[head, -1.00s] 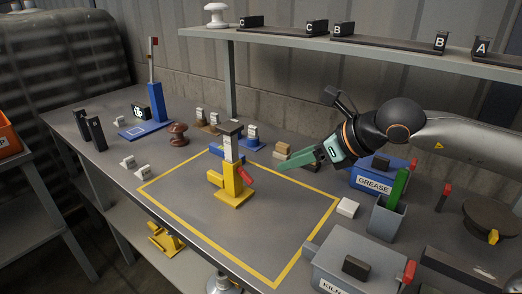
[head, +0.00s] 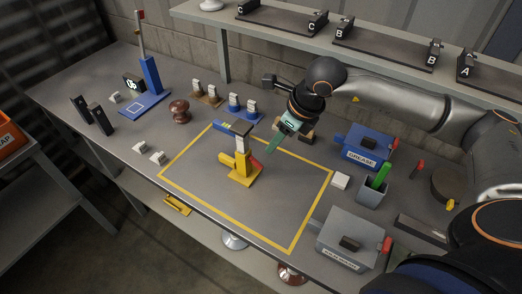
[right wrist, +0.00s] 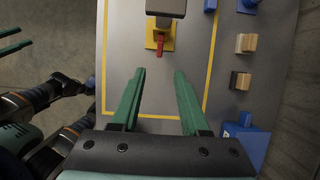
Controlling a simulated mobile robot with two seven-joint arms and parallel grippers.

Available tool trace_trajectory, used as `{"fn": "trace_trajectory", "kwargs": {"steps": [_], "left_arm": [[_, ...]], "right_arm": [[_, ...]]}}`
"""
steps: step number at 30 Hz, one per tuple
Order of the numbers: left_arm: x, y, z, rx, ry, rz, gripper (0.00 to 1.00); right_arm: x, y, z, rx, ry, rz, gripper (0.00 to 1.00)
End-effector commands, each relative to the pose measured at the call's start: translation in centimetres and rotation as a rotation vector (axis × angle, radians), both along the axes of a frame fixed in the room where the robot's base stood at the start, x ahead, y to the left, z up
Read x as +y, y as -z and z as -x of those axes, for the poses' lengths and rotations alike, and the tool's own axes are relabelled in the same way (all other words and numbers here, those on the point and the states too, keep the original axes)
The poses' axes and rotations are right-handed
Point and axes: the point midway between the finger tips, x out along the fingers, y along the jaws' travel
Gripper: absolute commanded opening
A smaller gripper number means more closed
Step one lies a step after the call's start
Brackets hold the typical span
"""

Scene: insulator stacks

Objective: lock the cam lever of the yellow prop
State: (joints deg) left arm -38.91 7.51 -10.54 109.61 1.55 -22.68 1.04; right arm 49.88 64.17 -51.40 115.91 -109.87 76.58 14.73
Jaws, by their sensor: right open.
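The yellow prop (head: 241,172) stands upright on its yellow base inside the taped area, with a pale column and a grey head (head: 237,128) on top. Its red cam lever (head: 256,163) slants out on the right side. The right wrist view shows the prop (right wrist: 152,36) and lever (right wrist: 160,44) beyond the fingertips. My right gripper (head: 270,149) is open and empty, just right of the lever and apart from it. In the right wrist view its green fingers (right wrist: 160,72) point toward the lever. Two separated green fingers of my left gripper (right wrist: 20,39) show at the left edge, empty.
Yellow tape (head: 318,213) bounds the bare bench area around the prop. Small blocks and a brown insulator (head: 180,111) stand behind and left.

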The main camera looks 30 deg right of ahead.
Motion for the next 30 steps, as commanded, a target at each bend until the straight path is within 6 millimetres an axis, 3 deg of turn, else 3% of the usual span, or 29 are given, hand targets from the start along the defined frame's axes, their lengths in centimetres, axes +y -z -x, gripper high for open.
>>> {"fn": "trace_trajectory", "kwargs": {"steps": [18, 30], "left_arm": [[0.0, -1.4, -0.1, -0.003, 0.001, 0.000, 0.57], [0.0, -1.5, -0.1, -0.004, 0.000, 0.000, 0.57]], "right_arm": [[2.1, 9.9, -3.5, 0.002, 0.001, -0.002, 0.45], [2.3, 11.4, -4.0, 0.001, 0.001, -0.001, 0.45]]}}
